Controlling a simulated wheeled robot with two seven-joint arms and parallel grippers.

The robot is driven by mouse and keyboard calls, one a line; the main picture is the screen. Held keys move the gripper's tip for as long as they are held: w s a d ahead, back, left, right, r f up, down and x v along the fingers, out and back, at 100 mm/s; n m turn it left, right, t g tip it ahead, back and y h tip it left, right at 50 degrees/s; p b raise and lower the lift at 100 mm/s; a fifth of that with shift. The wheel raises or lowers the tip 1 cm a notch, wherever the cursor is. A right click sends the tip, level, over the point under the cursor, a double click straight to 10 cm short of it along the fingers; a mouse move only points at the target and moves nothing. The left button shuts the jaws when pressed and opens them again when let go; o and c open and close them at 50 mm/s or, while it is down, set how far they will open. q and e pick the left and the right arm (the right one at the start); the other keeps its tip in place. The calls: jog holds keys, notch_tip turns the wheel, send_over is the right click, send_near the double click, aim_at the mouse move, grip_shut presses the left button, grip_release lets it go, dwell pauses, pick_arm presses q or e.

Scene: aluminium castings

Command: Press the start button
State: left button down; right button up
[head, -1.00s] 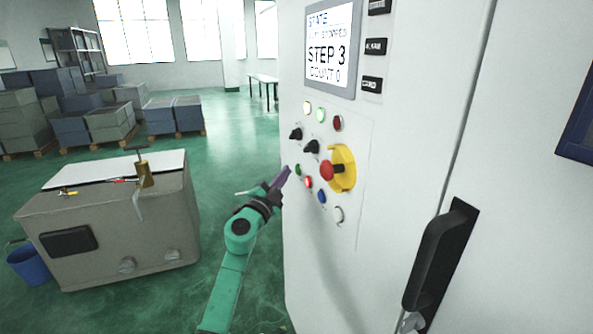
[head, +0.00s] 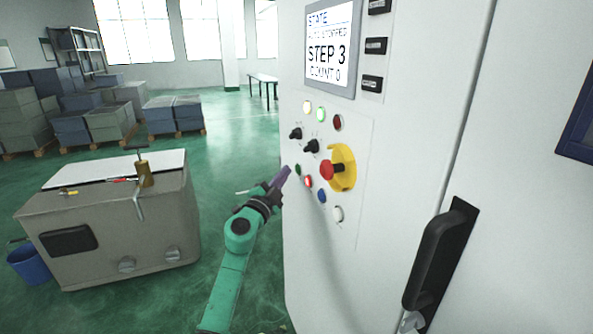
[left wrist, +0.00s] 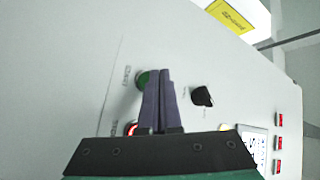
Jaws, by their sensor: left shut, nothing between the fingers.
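The green start button (head: 297,169) is on the white cabinet's control panel, at the left of its row of buttons. In the left wrist view the green button (left wrist: 142,79) shows just beyond and partly behind the fingertips. My left gripper (head: 284,172) is shut and empty, its purple fingers pointing at the panel by the green button. The left gripper's fingers (left wrist: 160,76) lie side by side in the wrist view. I cannot tell whether they touch the button. My right gripper is not in view.
A red emergency stop (head: 327,171) on a yellow plate, a red button (head: 309,182) and a blue button (head: 322,196) sit close by. Black knobs (head: 312,146) are above. The screen (head: 328,48) reads STEP 3, COUNT 0. A black door handle (head: 440,255) sticks out lower right.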

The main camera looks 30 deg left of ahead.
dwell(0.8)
pick_arm(q)
jog(key=shift+w+d, duration=0.25)
jog(key=shift+w, duration=0.15)
